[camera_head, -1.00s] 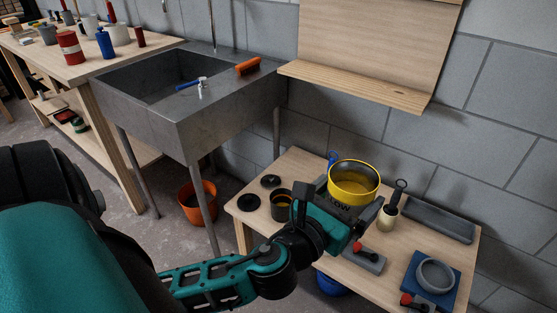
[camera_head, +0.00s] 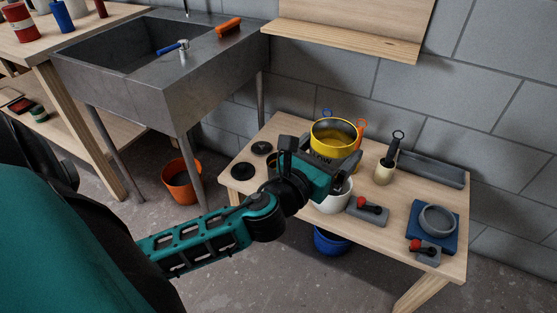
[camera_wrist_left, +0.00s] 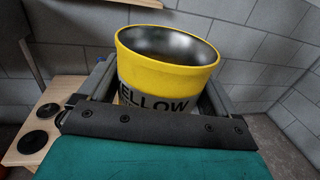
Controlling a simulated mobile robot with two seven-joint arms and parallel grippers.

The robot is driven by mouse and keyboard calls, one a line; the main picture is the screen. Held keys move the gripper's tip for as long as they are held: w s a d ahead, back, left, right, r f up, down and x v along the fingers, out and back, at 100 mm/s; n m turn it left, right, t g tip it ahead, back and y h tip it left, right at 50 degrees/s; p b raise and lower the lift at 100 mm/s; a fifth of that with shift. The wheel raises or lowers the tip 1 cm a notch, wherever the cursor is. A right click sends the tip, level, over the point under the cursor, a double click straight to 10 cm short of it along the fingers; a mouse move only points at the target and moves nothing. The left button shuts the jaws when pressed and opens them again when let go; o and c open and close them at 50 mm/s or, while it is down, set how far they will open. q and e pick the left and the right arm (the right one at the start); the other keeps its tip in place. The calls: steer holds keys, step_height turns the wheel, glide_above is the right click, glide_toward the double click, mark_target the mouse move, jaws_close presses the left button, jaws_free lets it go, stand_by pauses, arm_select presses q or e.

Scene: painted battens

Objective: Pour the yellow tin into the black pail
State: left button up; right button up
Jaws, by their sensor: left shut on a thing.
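The yellow tin (camera_head: 333,137) is held roughly upright in my left gripper (camera_head: 318,170), above the low wooden table. Its open top shows yellow contents in the head view. In the left wrist view, the tin (camera_wrist_left: 165,72) sits between the fingers, with a bare metal inner wall and part of the word YELLOW on its label. My left gripper is shut on it. No black pail can be made out for certain; a small dark container (camera_head: 272,160) is mostly hidden behind the gripper. My right gripper is not in view.
The low table (camera_head: 290,127) carries a white container (camera_head: 336,200) below the gripper, black discs (camera_head: 242,171), a brush (camera_head: 388,162), a grey tray (camera_head: 432,169) and a grey ring on a blue block (camera_head: 447,240). A blue bucket (camera_head: 330,240) is underneath. A sink (camera_head: 190,95) stands left.

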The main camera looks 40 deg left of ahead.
arm_select(q)
steer(key=w+a+f+b, duration=0.3)
steer(key=a+f+b, duration=0.1)
steer(key=f, duration=0.4)
steer(key=w+a+f+b, duration=0.4)
steer(key=f+b, duration=0.2)
steer(key=f, duration=0.2)
steer(key=w+a+f+b, duration=0.3)
steer(key=a+f+b, duration=0.1)
steer(key=f+b, duration=0.2)
steer(key=shift+w+f+h, duration=0.2)
steer(key=shift+f+h, duration=0.1)
steer(key=shift+f, duration=0.6)
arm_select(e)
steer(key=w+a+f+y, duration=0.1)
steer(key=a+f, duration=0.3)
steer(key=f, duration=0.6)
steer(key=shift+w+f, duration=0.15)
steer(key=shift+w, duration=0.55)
